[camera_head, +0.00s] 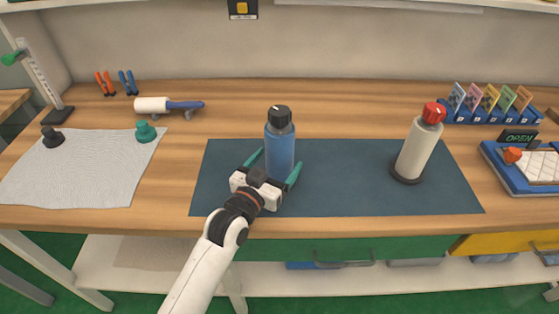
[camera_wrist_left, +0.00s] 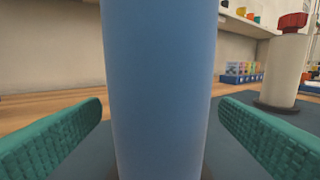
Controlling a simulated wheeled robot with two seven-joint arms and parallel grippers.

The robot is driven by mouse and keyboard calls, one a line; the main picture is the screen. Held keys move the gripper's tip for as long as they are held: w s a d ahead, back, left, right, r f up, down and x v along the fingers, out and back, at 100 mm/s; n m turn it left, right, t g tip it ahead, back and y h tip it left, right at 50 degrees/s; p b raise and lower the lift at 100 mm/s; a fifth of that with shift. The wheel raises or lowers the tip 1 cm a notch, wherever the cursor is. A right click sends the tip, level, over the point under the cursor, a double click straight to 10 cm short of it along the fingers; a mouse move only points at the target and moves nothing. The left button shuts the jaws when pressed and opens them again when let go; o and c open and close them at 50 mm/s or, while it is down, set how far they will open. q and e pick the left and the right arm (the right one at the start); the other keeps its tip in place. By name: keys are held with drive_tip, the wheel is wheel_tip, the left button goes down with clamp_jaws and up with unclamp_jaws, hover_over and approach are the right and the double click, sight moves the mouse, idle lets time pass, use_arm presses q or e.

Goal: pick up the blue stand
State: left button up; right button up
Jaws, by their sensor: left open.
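The blue stand (camera_head: 280,147) is an upright blue cylinder with a black knob on top. It stands on the left half of the dark mat (camera_head: 340,192). My left gripper (camera_head: 274,172) is open, with its green fingers on either side of the stand's lower part. In the left wrist view the blue stand (camera_wrist_left: 158,90) fills the middle between the two fingers (camera_wrist_left: 160,125), with a gap on each side. My right gripper is not in view.
A white stand with a red knob (camera_head: 418,145) is on the mat's right part; it also shows in the left wrist view (camera_wrist_left: 285,68). A grey cloth (camera_head: 80,175) with small knobs lies left. A roller (camera_head: 168,105) lies behind. A blue tray (camera_head: 525,170) is at right.

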use_arm(q)
drive_tip(key=x, duration=0.4)
drive_tip(key=c, duration=1.8)
drive_tip(key=shift+o, duration=0.2)
drive_tip(key=shift+r, duration=0.3)
